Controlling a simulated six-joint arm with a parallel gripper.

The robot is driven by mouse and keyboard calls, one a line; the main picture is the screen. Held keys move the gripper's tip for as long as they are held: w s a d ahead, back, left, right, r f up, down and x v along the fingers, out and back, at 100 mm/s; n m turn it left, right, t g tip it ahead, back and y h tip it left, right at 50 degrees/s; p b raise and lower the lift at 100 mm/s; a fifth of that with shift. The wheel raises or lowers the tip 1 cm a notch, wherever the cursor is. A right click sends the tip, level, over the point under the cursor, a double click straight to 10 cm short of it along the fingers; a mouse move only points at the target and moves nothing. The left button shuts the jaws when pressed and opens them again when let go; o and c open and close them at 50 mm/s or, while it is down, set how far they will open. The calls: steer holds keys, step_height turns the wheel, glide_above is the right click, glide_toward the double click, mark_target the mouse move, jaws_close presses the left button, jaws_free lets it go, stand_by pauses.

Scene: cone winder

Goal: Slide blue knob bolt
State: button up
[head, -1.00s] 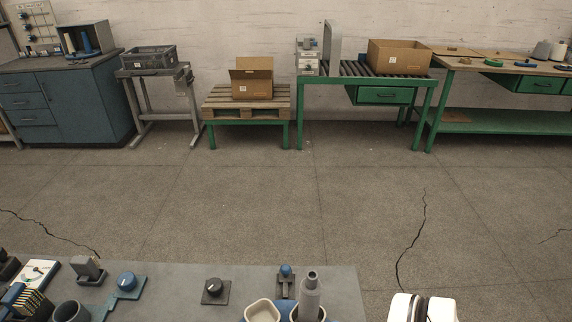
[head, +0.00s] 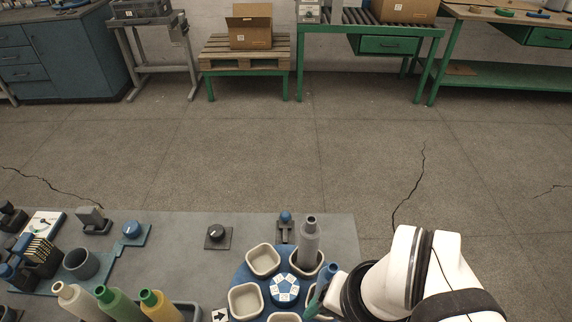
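The blue knob bolt (head: 286,217) stands at the far edge of the grey workbench in the head view, on a small dark grey mount (head: 285,232). Its round blue knob is on top. My gripper (head: 319,291) is at the end of my white arm at the lower right, beside the blue round carousel (head: 243,275). It is to the front and right of the bolt and clearly apart from it. Its fingers are small and partly hidden, so I cannot tell if they are open or shut.
The carousel has several pale cups and a grey cone (head: 310,243) standing close to the bolt's right. Coloured cones (head: 115,301) stand at the front left. The bench (head: 180,250) between is clear.

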mark_target(286, 213)
steer(key=w+r+m+t, duration=0.1)
steer(key=w, duration=0.5)
steer(key=w+a+r+m+t, duration=0.1)
steer(key=w+r, duration=0.1)
steer(key=w, duration=0.5)
steer(key=w+a+r+t, duration=0.1)
steer(key=w+r, duration=0.1)
steer(key=w, duration=0.5)
steer(key=shift+w+a+r+m, duration=0.15)
steer(key=shift+w+r+m, duration=0.1)
steer(key=shift+m, duration=0.15)
steer(key=w+a+f+m+g, duration=0.2)
steer(key=w+a+f+m, duration=0.1)
steer(key=w+f, duration=0.6)
steer(key=shift+h, duration=0.3)
steer(key=x, duration=1.6)
steer(key=shift+s+d+f, duration=0.1)
steer(key=shift+s+f, duration=0.05)
steer(key=shift+s, duration=0.05)
steer(key=shift+c, duration=0.3)
jaws_close()
